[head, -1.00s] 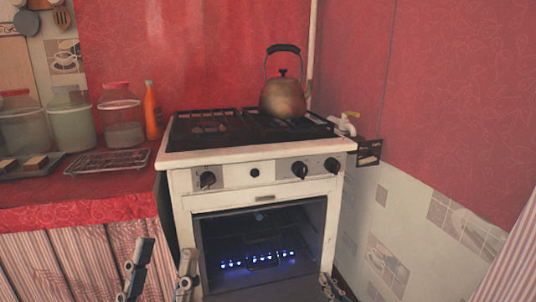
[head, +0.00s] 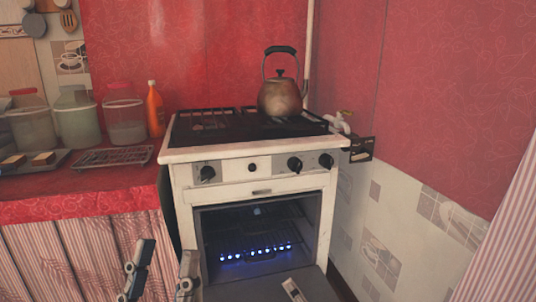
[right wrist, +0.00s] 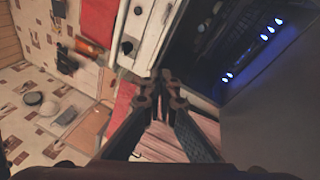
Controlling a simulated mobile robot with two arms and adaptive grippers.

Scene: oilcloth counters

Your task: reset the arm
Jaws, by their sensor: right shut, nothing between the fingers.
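My left gripper (head: 162,270) is low in the head view, in front of the counter and left of the oven. Its two fingers stand well apart, with nothing seen between them. In the right wrist view, my right gripper (right wrist: 161,88) has its fingertips together and holds nothing. In the head view only a small grey piece (head: 293,289) shows at the bottom, in front of the oven opening; I cannot tell whether it is part of my right gripper. The white stove (head: 262,188) has its oven open, with a row of blue lights (head: 256,252) inside.
A kettle (head: 282,97) stands on the black hob (head: 215,128). The red counter (head: 80,203) on the left holds jars (head: 124,118), an orange bottle (head: 155,110), a wire rack (head: 112,157) and a tray (head: 52,166). A tiled wall (head: 395,235) is close on the right.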

